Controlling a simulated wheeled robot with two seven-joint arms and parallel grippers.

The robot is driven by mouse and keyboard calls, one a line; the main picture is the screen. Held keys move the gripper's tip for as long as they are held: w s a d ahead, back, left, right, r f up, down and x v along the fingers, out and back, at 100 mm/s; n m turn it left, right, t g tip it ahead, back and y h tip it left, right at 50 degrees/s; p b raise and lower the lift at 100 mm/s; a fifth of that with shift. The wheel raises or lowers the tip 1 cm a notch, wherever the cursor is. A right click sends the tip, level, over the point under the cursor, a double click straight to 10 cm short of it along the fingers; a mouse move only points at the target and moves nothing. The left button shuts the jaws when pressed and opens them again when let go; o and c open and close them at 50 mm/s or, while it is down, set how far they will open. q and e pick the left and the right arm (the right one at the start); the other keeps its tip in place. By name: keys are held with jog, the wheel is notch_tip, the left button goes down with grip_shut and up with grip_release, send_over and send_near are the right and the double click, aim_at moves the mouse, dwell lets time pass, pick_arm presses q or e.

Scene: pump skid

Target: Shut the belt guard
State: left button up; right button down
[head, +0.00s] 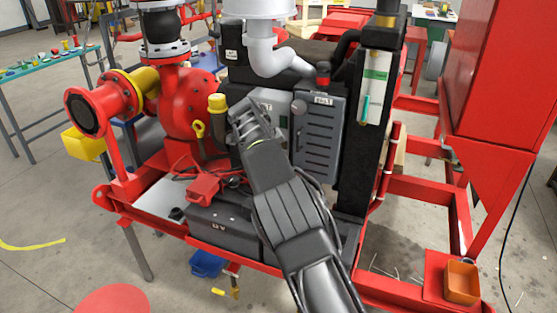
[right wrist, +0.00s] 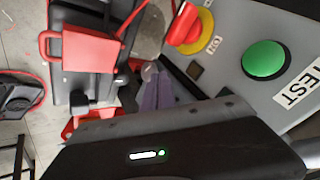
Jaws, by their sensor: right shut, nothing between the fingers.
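The belt guard (head: 318,145) looks like a dark grey slotted panel with a small white label near its top, right of the middle in the head view. A round grey knob (head: 299,107) is at its upper left. I cannot tell whether the panel is flush or ajar. My right gripper (head: 244,118) is left of the guard, apart from it, in front of a grey control box (head: 268,98). It is shut and empty. The wrist view shows the box with a green button (right wrist: 265,59) and a red knob on a yellow ring (right wrist: 192,30). My left gripper is not in view.
A black battery (head: 222,223) with a red clamp-like part (head: 203,187) sits below the gripper. A red pump (head: 190,105) stands left. A red cabinet (head: 500,80) stands right. Floor is open at lower left.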

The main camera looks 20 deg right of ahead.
jog(key=a+r, duration=0.4)
jog(key=r, duration=0.2)
jog(key=shift+a+r, duration=0.2)
jog(key=shift+a, duration=0.05)
jog(key=shift+s, duration=0.15)
